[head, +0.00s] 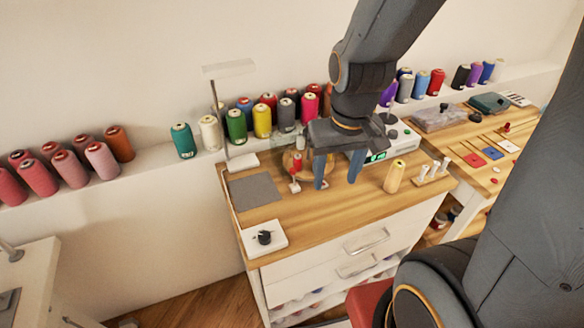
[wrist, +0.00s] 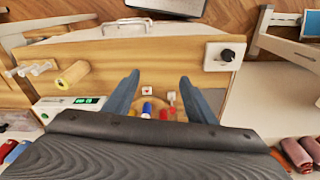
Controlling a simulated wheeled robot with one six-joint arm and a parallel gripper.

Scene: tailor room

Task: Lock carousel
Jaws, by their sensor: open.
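A round wooden carousel (head: 317,167) stands on the wooden top of a white cabinet, partly hidden behind my gripper (head: 336,184). Small coloured spools, red among them, show on it. A small white piece with a red part (head: 295,187) sits at the carousel's front edge; a similar small piece (wrist: 147,86) shows between the fingers in the wrist view. My gripper (wrist: 160,76) is open and empty, fingers pointing down, just right of that piece in the head view.
A cream spool (head: 395,176) and white pegs (head: 432,173) stand to the right, by a device with a green display (head: 377,156). A grey mat (head: 254,190) and a white box with a black knob (head: 264,238) lie left. Thread cones line the back shelf.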

